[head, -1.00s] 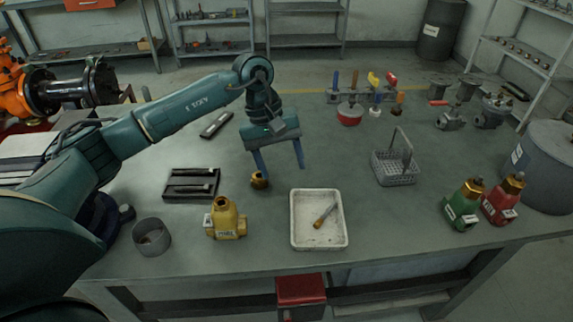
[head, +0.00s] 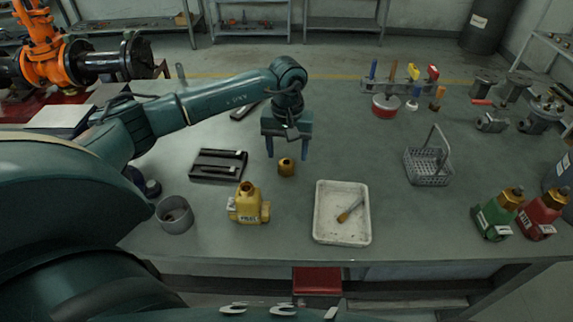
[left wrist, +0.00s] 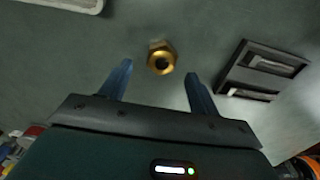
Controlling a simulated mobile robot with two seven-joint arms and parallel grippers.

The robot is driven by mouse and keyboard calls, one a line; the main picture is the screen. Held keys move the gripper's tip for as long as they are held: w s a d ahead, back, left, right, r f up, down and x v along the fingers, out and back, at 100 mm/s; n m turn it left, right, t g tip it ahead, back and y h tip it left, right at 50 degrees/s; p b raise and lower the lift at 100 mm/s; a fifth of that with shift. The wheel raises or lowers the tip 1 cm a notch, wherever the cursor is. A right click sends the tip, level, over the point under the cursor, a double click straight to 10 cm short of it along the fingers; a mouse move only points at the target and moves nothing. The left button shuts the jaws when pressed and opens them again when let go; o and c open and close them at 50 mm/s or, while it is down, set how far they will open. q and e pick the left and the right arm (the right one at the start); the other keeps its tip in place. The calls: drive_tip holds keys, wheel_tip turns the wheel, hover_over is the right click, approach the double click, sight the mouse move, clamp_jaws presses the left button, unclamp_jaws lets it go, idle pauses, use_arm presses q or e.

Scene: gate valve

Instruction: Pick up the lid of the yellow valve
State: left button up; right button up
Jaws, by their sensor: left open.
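The yellow valve (head: 248,205) stands upright on the bench with an open top. A small brass, nut-like lid (head: 286,167) lies apart from it on the bench, behind and to its right. The lid also shows in the left wrist view (left wrist: 161,58), just beyond and between the fingertips. My left gripper (head: 288,156) is open and empty, pointing down, above and slightly behind the lid. It also shows in the left wrist view (left wrist: 158,80), with its two blue fingers apart. My right gripper is not in view.
A white tray (head: 320,226) with a brush stands right of the valve. A grey cup (head: 174,222) and a black holder (head: 205,176) are on the left. A wire basket (head: 428,172), a green valve (head: 494,218) and a red valve (head: 541,214) are on the right.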

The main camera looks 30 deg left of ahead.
sight(287, 159)
use_arm(q)
wheel_tip(287, 159, down, 3)
drive_tip(key=shift+f, duration=0.15)
drive_tip(key=c, duration=1.1)
